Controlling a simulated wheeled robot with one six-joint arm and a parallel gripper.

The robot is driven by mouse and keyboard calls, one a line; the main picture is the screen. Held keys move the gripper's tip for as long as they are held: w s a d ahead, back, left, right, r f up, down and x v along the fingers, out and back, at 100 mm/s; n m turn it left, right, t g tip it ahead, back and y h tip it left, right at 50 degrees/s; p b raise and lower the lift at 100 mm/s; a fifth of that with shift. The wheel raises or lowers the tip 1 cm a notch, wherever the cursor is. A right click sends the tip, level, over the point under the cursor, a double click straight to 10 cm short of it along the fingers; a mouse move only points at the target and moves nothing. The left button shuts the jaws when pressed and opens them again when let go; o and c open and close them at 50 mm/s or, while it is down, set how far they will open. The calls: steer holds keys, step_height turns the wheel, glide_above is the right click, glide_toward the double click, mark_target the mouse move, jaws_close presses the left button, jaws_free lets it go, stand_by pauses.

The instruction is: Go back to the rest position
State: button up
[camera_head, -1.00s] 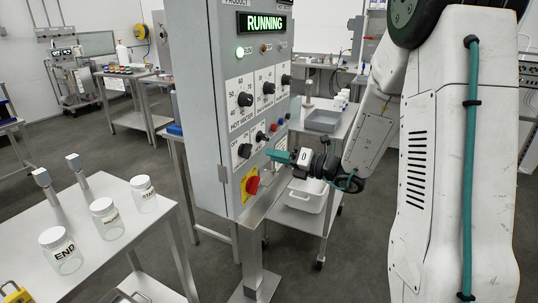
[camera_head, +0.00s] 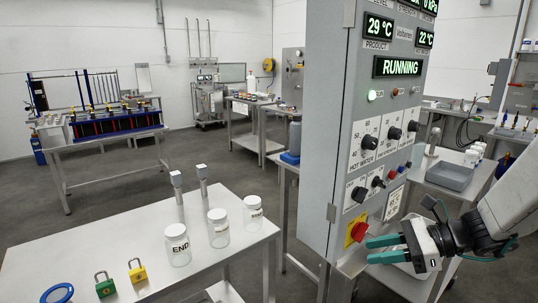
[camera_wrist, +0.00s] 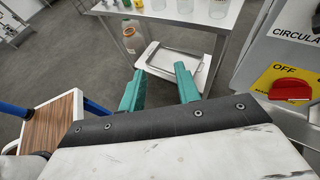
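My gripper (camera_head: 378,250) has two teal fingers and is in front of the lower part of the grey control panel (camera_head: 328,130) in the head view. The fingers point left, close to the red rotary switch (camera_head: 358,231) on its yellow plate. In the wrist view the fingers (camera_wrist: 160,88) are apart with nothing between them. The red switch (camera_wrist: 291,90) lies to their right there, clear of them. The panel's green display (camera_head: 399,67) reads RUNNING.
A white table (camera_head: 130,235) at the left holds jars, one labelled END (camera_head: 178,245), a green padlock (camera_head: 104,285), a yellow padlock (camera_head: 137,270) and a blue ring (camera_head: 57,293). A wooden-topped piece (camera_wrist: 50,125) stands left in the wrist view. Grey floor lies between tables.

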steer(key=s+d+r+n+g+h, duration=0.1)
steer(key=s+r+n+h, duration=0.3)
steer(key=s+n, duration=0.6)
steer(key=s+d+r+n+g+h, duration=0.1)
steer(key=s+r+n+h, duration=0.2)
steer(key=s+n+h, duration=0.5)
steer(key=shift+s+d+r+n+h, duration=0.35)
steer(key=shift+s+n, duration=0.75)
steer(key=shift+n, duration=0.5)
